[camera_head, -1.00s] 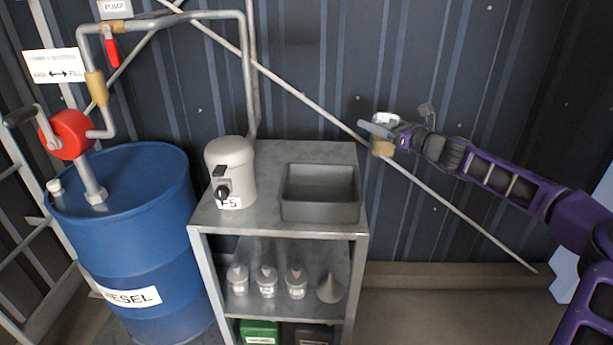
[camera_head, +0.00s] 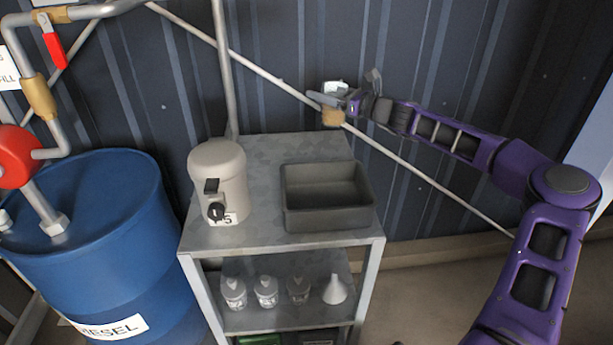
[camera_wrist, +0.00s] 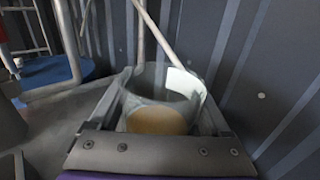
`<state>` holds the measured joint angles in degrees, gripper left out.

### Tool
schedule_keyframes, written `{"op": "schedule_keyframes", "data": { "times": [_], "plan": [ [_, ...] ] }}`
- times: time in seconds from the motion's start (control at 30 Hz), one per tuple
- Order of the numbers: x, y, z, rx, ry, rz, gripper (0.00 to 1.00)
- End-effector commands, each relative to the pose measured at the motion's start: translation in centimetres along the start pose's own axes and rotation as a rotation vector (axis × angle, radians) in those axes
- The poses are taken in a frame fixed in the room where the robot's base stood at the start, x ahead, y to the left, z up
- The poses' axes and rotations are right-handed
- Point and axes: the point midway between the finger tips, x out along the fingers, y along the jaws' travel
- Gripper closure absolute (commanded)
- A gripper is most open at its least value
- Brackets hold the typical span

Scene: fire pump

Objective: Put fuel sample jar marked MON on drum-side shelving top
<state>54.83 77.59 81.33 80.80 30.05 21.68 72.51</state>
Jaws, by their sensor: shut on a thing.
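My gripper (camera_head: 331,101) is shut on a clear fuel sample jar (camera_head: 333,117) with amber fuel in its lower part. In the wrist view the jar (camera_wrist: 158,120) sits between the fingers, with a white label on its right side; no marking is readable. The gripper holds it in the air behind the back right of the drum-side shelving, higher than its top (camera_head: 262,152). The grey metal top carries a beige dispenser and a dark tray, with bare metal at the back and front.
The dark grey tray (camera_head: 326,218) stands right on the top, the beige dispenser (camera_head: 218,165) left. Several small vessels, including a funnel (camera_head: 335,291), stand on the shelf below. A blue drum (camera_head: 110,240) is at left. A diagonal rod (camera_head: 400,160) crosses the corrugated wall.

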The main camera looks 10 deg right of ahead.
Motion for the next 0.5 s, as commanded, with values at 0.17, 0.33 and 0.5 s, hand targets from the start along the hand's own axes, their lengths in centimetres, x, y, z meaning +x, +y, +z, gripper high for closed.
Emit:
{"op": "schedule_keyframes", "data": {
  "times": [0.17,0.33,0.5],
  "plan": [
    [0.0,-0.1,-2.0,0.004,-0.001,-0.001,1.0],
    [0.0,0.0,-5.0,0.004,-0.003,0.0,1.0],
    [0.0,0.0,-6.3,0.001,-0.002,0.0,1.0]
  ]
}}
